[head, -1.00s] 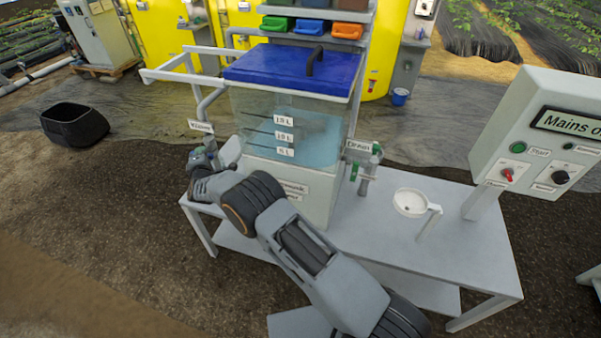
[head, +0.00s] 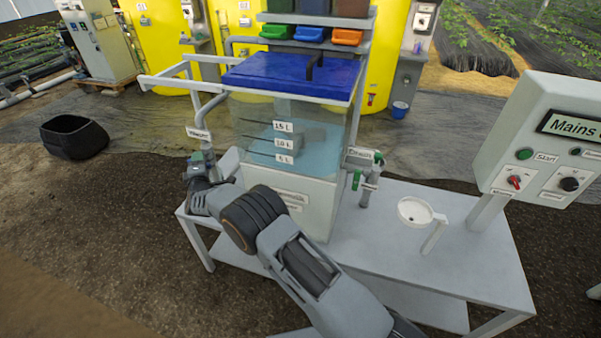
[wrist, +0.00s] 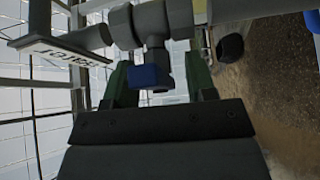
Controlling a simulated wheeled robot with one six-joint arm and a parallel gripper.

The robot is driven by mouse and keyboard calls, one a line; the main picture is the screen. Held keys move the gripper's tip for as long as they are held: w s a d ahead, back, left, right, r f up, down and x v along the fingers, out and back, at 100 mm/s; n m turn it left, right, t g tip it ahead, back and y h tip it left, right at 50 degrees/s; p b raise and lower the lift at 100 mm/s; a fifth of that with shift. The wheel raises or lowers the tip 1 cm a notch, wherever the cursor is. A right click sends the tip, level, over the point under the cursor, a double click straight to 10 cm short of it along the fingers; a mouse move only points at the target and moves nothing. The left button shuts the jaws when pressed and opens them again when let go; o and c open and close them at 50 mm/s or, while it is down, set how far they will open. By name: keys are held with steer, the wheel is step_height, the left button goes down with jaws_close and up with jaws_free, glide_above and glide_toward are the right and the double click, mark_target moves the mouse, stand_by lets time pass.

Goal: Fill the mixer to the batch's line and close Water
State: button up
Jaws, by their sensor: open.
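The mixer is a clear tank (head: 343,125) with a blue lid and marks at 15 L, 10 L and 5 L. Bluish water stands in it; its exact level against the marks is hard to tell. The Water valve is on the inlet pipe left of the tank, under a white label (head: 198,133). In the wrist view its blue handle (wrist: 150,77) sits between the two green fingers of my gripper (wrist: 158,85), with gaps at both sides. My gripper is open. In the head view my wrist partly hides the valve.
The Drain valve (head: 358,180) with a green handle is right of the tank. A small white cup (head: 414,211) on a bracket stands on the bench (head: 400,255). A control box (head: 550,150) stands at the right. A black tub (head: 72,138) is on the ground at left.

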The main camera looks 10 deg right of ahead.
steer(key=s+a+p, duration=0.1)
steer(key=s+a, duration=0.2)
steer(key=s, duration=0.3)
steer(key=shift+a+p, duration=0.25)
steer(key=shift+p, duration=0.05)
stand_by(0.5)
